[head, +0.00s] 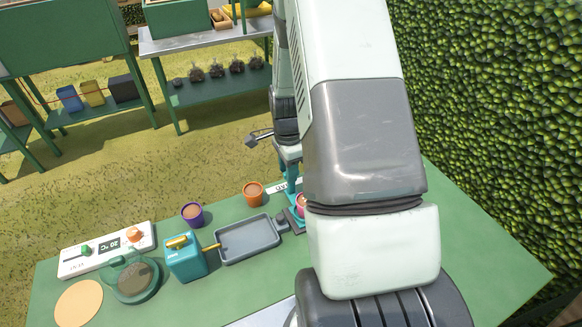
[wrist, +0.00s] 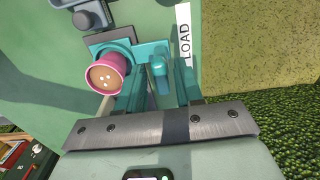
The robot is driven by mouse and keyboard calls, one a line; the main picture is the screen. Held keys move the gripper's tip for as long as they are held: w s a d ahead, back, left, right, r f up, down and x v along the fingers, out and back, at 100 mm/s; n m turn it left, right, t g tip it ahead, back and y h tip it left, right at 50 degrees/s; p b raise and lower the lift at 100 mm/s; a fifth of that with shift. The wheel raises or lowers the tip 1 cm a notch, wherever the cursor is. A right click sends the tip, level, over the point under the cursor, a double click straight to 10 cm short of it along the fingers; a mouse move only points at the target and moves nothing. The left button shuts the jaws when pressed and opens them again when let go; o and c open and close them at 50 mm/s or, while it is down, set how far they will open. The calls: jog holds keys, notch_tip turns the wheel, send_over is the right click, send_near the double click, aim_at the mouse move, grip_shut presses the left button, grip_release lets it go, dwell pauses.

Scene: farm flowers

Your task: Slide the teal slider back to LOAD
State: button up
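The teal slider (wrist: 160,48) shows in the wrist view with an upright rounded knob (wrist: 160,68). A pink pot (wrist: 107,75) of soil with pale seeds stands beside the knob, to its left. The white LOAD label (wrist: 184,35) lies just right of the slider. My gripper (wrist: 160,85) is open, with one teal finger on each side of the knob; whether either touches it I cannot tell. In the head view my gripper (head: 292,180) is low over the table near the pink pot (head: 301,203), and my arm hides much of the slider.
A grey tray (head: 248,239), a teal box with a yellow spout (head: 185,257), a purple pot (head: 192,214) and an orange pot (head: 253,193) stand left of my gripper. A white control panel (head: 107,249) is farther left. A hedge (head: 490,100) borders the right.

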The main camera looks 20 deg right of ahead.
jog(key=shift+o, duration=0.4)
jog(key=shift+d, duration=0.15)
jog(key=shift+r, duration=0.3)
notch_tip(320, 180, up, 10)
jog(key=shift+r, duration=0.15)
jog(key=s+a+r+n+t, duration=0.1)
jog(key=s+a+r+n, duration=0.3)
jog(key=r, duration=0.4)
jog(key=s+a+r+n+t, duration=0.2)
jog(key=s+a+r+n, duration=0.15)
jog(key=r, duration=0.55)
jog(key=s+a+r+n+t, duration=0.1)
jog(key=s+a+r+n, duration=0.1)
jog(key=s+n, duration=0.3)
jog(key=s+a+r+n+t, duration=0.1)
jog(key=s+a+r+n, duration=0.2)
jog(key=s, duration=0.7)
notch_tip(320, 180, up, 2)
jog(key=n, duration=0.3)
jog(key=shift+r+t, duration=0.15)
jog(key=shift+t, duration=0.15)
